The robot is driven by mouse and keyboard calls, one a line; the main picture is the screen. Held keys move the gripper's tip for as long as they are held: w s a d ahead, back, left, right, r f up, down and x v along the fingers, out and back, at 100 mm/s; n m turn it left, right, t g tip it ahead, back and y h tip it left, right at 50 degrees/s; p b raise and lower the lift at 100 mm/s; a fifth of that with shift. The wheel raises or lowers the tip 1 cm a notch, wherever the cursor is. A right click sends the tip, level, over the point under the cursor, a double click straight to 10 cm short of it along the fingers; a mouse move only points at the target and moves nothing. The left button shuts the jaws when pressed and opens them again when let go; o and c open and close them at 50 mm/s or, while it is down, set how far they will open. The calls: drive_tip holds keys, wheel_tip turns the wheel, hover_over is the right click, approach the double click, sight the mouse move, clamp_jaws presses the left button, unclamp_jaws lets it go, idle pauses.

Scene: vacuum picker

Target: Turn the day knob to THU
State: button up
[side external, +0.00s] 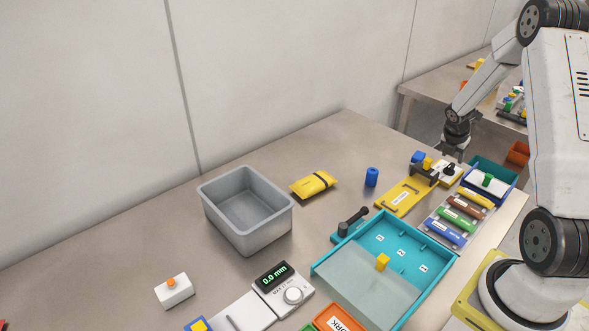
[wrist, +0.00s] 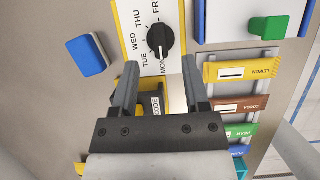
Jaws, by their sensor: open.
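The day knob (wrist: 160,40) is a round black dial on a white plate with a yellow edge (wrist: 124,22). The labels MON, TUE, WED, THU and FRI run around its side in the wrist view. A pale mark on the knob seems to point toward MON, though it is small. My gripper (wrist: 160,72) is open and empty, its two fingers spread just short of the knob and not around it. In the side view my gripper (side external: 455,148) hangs over the day plate (side external: 446,173), and the knob is hard to make out there.
A blue block (wrist: 86,55) lies left of the plate. Right of it are a blue-edged tray with a green-handled piece (wrist: 269,27) and a rack of labelled coloured packs (wrist: 238,73). A yellow fixture (side external: 402,197) stands close by. A grey bin (side external: 246,235) is farther away.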

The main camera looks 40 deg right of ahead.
sight(451, 165)
drive_tip(key=shift+x, duration=2.4)
drive_tip(key=shift+r, duration=0.1)
clamp_jaws()
